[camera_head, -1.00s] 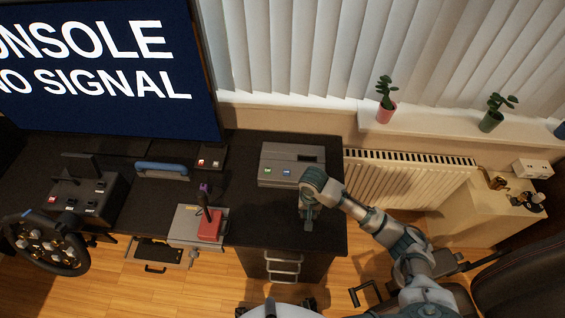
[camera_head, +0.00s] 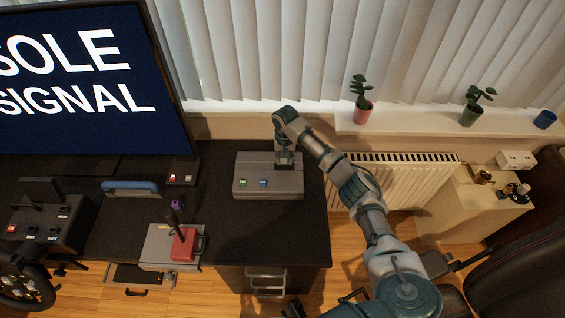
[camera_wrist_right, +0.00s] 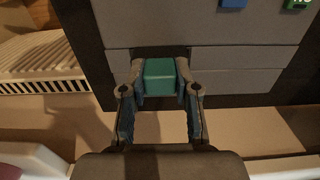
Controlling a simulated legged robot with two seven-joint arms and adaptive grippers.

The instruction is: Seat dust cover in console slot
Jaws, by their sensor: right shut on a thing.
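The grey console (camera_head: 255,190) stands at the back right of the desk, with a green and a blue button on top. My right gripper (camera_head: 284,164) reaches down over its back part. In the right wrist view the right gripper (camera_wrist_right: 160,88) is shut on a small teal block, which I take for the dust cover (camera_wrist_right: 160,75). A dark slot (camera_wrist_right: 160,52) in the grey console top lies right by the cover's far edge. I cannot tell whether the cover is in the slot or above it. In the head view the cover is hidden by the gripper. My left gripper is not in view.
A joystick with a red box (camera_head: 184,245) on a grey base stands at the desk's front edge. A blue handle (camera_head: 131,187) lies left of the console. The monitor (camera_head: 85,75) rises behind. A radiator (camera_head: 390,180) is to the right. The desk in front of the console is clear.

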